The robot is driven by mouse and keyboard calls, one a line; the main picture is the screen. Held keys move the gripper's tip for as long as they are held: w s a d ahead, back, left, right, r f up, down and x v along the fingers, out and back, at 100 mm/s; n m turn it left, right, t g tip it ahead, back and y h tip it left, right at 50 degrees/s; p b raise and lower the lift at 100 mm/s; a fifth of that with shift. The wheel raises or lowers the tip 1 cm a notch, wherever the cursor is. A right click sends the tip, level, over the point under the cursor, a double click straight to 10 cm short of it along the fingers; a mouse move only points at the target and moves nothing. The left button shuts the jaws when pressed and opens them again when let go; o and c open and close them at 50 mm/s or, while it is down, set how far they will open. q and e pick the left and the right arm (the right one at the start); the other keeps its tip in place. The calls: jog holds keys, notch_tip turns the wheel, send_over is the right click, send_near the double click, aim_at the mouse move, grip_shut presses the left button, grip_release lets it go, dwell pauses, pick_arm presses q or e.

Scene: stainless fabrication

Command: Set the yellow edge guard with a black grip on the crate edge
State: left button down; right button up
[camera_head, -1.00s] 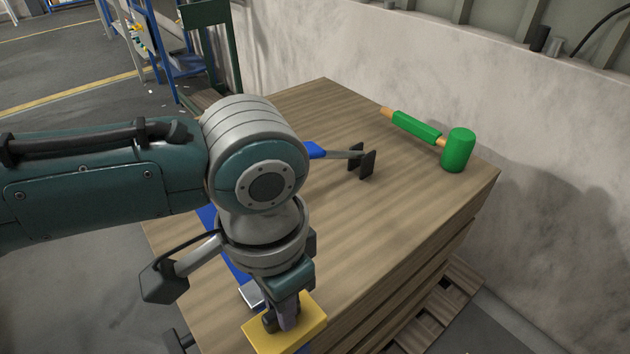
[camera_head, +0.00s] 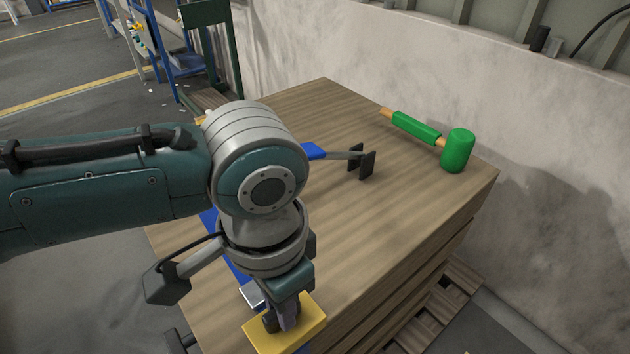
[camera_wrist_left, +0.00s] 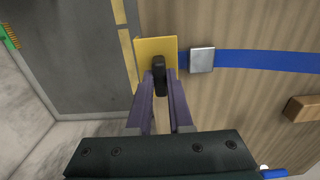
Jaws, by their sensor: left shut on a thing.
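The yellow edge guard (camera_head: 305,322) is a flat yellow piece at the crate's near edge, low in the head view. In the left wrist view the guard (camera_wrist_left: 153,46) lies over the boundary between wood and floor. Its black grip (camera_wrist_left: 159,76) stands between the fingers of my left gripper (camera_wrist_left: 160,92), which is shut on it. The left gripper (camera_head: 283,318) also shows in the head view. The wooden crate (camera_head: 350,240) has a plain plank top. I cannot tell whether the guard touches its edge. My right gripper is not in view.
A blue strap (camera_wrist_left: 265,61) with a metal buckle (camera_wrist_left: 202,60) runs across the crate beside the guard. A green mallet (camera_head: 458,150) and a blue-handled tool with black ends (camera_head: 362,163) lie on top. A concrete wall (camera_head: 350,50) stands behind.

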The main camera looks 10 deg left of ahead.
pick_arm(q)
jog(key=shift+p, duration=0.3)
jog(key=shift+f+b, duration=1.35)
jog(key=shift+f, duration=0.45)
jog(key=shift+p, duration=0.5)
dwell(1.4)
dwell(0.3)
jog(key=c, duration=0.7)
grip_release()
jog(key=shift+c, duration=0.2)
notch_tip(320, 180, up, 10)
jog(key=p, duration=0.3)
